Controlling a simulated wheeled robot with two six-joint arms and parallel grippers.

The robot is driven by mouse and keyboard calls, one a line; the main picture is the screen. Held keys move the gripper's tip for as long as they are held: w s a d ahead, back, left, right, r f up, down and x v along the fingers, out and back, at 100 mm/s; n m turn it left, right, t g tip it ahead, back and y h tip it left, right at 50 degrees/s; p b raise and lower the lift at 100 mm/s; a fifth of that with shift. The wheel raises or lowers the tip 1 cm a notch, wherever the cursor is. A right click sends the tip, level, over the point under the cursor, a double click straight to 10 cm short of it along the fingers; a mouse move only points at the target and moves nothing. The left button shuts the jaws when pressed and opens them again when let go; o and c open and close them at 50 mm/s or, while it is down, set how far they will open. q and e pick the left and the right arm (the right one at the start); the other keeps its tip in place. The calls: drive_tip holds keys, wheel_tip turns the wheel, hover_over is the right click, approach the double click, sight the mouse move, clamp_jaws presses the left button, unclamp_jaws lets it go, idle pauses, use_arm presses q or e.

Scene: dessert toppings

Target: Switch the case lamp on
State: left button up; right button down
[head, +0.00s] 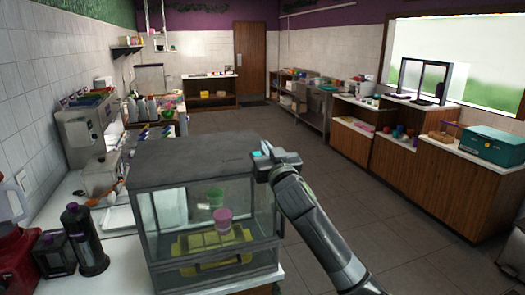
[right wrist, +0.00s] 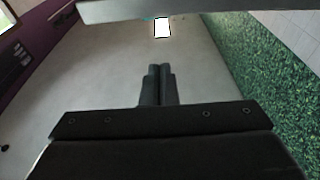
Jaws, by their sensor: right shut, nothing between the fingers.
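The glass display case (head: 158,235) with a dark top stands on the white counter at the front. Inside it are a yellow rack (head: 190,262), a pink cup (head: 223,218) and a green cup (head: 215,196). I cannot make out a lamp or its switch, and I see no glow in the case. My right gripper (head: 264,155) is by the upper right back corner of the case; I cannot tell if it touches. In the right wrist view its fingers (right wrist: 159,85) are together and empty, facing the ceiling and a bright panel. My left gripper is not in view.
A dark bottle (head: 88,240) and a dark jar (head: 57,255) stand left of the case, near a red appliance (head: 22,260). A grey machine (head: 85,135) stands behind on the counter. The tiled floor right of the case is open up to wooden cabinets (head: 430,185).

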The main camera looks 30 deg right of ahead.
sight(258, 155)
drive_tip(key=p+x, duration=0.1)
drive_tip(key=x, duration=0.3)
drive_tip(key=shift+r, duration=0.2)
drive_tip(key=f, duration=0.1)
drive_tip(key=f+p, duration=0.1)
drive_tip(key=f, duration=0.1)
drive_tip(key=shift+s+a+f+p, duration=0.1)
drive_tip(key=shift+s+f+p, duration=0.15)
drive_tip(key=shift+p, duration=0.1)
drive_tip(key=shift+s+f, duration=0.15)
drive_tip(key=shift+f, duration=0.2)
drive_tip(key=shift+f, duration=0.1)
